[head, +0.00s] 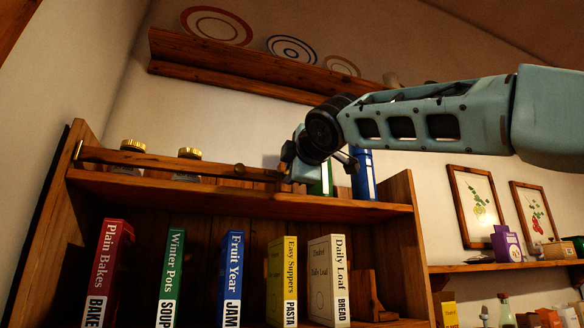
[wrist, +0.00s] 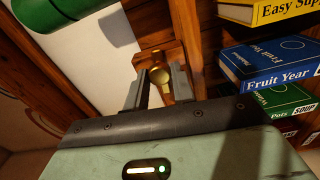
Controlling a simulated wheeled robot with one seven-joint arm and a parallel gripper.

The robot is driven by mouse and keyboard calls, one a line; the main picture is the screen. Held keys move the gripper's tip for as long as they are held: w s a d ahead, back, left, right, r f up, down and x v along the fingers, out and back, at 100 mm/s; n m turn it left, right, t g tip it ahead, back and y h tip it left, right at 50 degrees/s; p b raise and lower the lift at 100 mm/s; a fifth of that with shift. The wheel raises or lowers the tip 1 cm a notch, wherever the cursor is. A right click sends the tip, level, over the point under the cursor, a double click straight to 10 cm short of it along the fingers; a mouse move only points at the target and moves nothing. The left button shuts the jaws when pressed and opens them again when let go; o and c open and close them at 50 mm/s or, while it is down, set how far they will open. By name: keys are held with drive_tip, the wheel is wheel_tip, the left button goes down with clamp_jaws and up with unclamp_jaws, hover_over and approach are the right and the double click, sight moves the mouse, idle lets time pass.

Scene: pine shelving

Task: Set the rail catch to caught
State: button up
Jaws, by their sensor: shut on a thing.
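The wooden rail (head: 180,163) runs along the front of the top shelf, roughly level with the shelf edge. Its left end is by a small brass piece (head: 79,150) at the left upright. A dark round fitting (head: 240,170) sits on it nearer its right end. My gripper (head: 287,174) is at the rail's right end. In the wrist view its two fingers (wrist: 158,92) are on either side of a brass knob (wrist: 160,74), shut on it, with a wooden block behind. The gripper hides the rail's right end in the head view, so I cannot tell how the catch sits.
Two brass-lidded jars (head: 131,146) stand behind the rail. Several cookbooks (head: 231,280) fill the shelf below. A plate rack (head: 245,68) hangs above.

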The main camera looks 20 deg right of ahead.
drive_tip(key=shift+n, duration=0.6)
drive_tip(key=o, duration=1)
drive_tip(key=shift+s, duration=0.1)
drive_tip(key=s+b, duration=0.7)
drive_tip(key=s, duration=1)
drive_tip(key=shift+s, duration=0.15)
